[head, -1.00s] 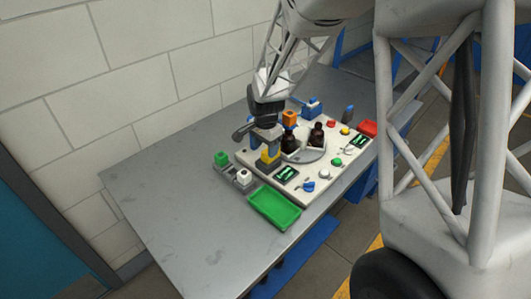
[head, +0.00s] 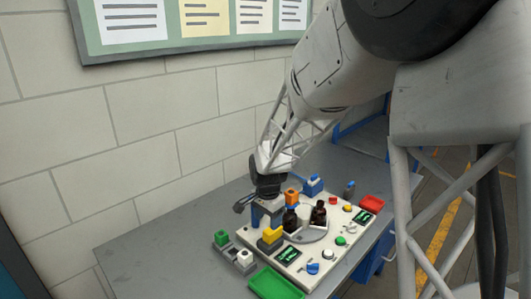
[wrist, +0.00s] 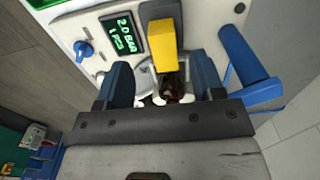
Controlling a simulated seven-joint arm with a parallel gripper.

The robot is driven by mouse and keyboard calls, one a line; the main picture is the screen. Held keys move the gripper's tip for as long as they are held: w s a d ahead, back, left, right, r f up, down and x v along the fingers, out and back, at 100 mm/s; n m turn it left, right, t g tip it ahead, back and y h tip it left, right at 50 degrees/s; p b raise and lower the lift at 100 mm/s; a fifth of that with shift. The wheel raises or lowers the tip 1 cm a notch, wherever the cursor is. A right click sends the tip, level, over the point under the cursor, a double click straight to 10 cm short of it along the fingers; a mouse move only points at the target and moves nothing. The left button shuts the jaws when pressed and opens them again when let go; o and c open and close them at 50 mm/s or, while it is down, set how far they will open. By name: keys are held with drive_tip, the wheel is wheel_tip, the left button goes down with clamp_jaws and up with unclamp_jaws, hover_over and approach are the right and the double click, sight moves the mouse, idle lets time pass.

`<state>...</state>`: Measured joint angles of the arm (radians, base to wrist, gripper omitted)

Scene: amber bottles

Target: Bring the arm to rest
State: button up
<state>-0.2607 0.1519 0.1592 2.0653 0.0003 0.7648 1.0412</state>
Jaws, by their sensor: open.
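My gripper (head: 265,216) is over the back-left part of the white panel, behind the yellow block (head: 271,235). Its two blue fingers stand apart, and I see nothing held between them. Two dark amber bottles stand on the round grey plate of the panel: one (head: 291,219) just right of my gripper, the other (head: 318,214) further right. In the wrist view the open fingers (wrist: 163,82) flank a dark bottle (wrist: 173,88), which appears beyond them. The yellow block also shows there (wrist: 162,45).
The white panel (head: 327,272) carries knobs, buttons and small displays. A green tray (head: 276,285) lies at the front and a red tray (head: 372,203) at the right. Green (head: 221,238) and white (head: 244,258) cubes stand at the left. The grey table (head: 150,255) is clear further left.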

drive_tip(key=s+d+r+n+t, duration=0.1)
drive_tip(key=s+d+r+n, duration=0.1)
drive_tip(key=s+d+r, duration=0.5)
drive_tip(key=s+d+r+n, duration=0.2)
drive_tip(key=s+d+r, duration=0.2)
drive_tip(key=s+r, duration=0.45)
drive_tip(key=s+d+n, duration=0.2)
drive_tip(key=s+d, duration=0.1)
drive_tip(key=s, duration=0.6)
drive_tip(key=s+d+r+n+t, duration=0.1)
drive_tip(key=s+d+n, duration=0.1)
drive_tip(key=s, duration=0.8)
drive_tip(key=shift+s+d+r+n+t, duration=0.15)
drive_tip(key=shift+s+d+n+t, duration=0.2)
drive_tip(key=shift+d, duration=0.45)
drive_tip(key=shift+w, duration=0.1)
idle(0.4)
